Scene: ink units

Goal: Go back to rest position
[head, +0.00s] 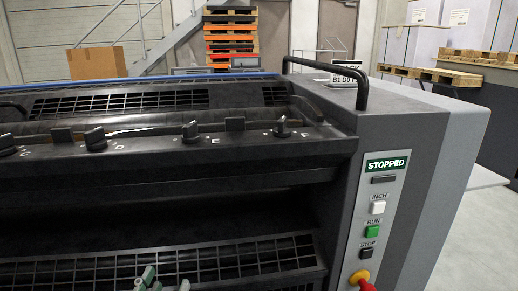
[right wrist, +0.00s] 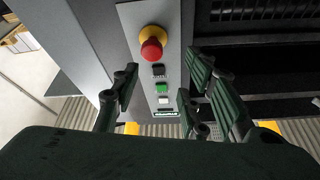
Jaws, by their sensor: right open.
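My right gripper (right wrist: 160,85) is open in the right wrist view, with nothing between its fingers. It faces the press's control panel, which appears upside down there, and looks apart from the buttons.
The dark press (head: 200,165) fills the near space. Its panel has a green STOPPED display (head: 388,164), white INCH (head: 378,207), green RUN (head: 372,231) and black STOP (head: 366,253) buttons, and a red emergency knob (right wrist: 151,50). A black handrail (head: 361,80) rises above it.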

